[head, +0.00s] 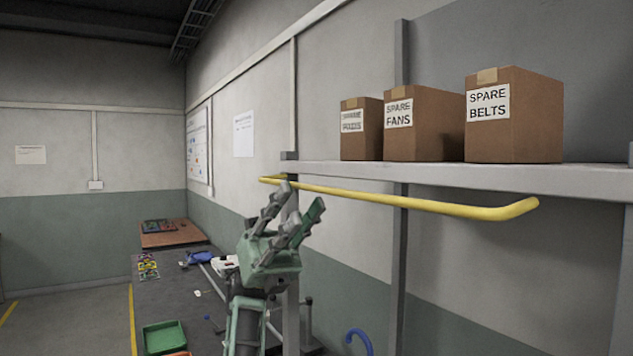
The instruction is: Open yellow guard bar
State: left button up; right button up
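The yellow guard bar (410,202) runs level along the front of the wall shelf, just below the shelf's edge. Its right end bends in toward the wall, and its left end is by a post. My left gripper (297,203) points upward with its green and grey fingers spread apart, and nothing shows between them. It is near the left part of the bar, with its fingertips at about bar height in the picture. I cannot tell whether a fingertip touches the bar. My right gripper is not in view.
The shelf (590,182) carries three cardboard boxes: spare belts (530,115), spare fans (430,135), and one with a blurred label (372,142). A dark workbench (180,290) below holds a green bin (165,338) and small parts. A blue hook (358,338) shows low down.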

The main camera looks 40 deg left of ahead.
aim_at(316, 189)
pick_arm(q)
jog(key=p+x, duration=0.1)
jog(key=x, duration=0.4)
jog(key=shift+s+a+p, duration=0.1)
jog(key=shift+s+p, duration=0.05)
jog(key=shift+p, duration=0.25)
jog(key=shift+r, duration=0.15)
jog(key=shift+d+r, duration=0.1)
jog(key=shift+d, duration=0.25)
jog(key=c, duration=0.3)
jog(key=shift+c, duration=0.9)
grip_shut()
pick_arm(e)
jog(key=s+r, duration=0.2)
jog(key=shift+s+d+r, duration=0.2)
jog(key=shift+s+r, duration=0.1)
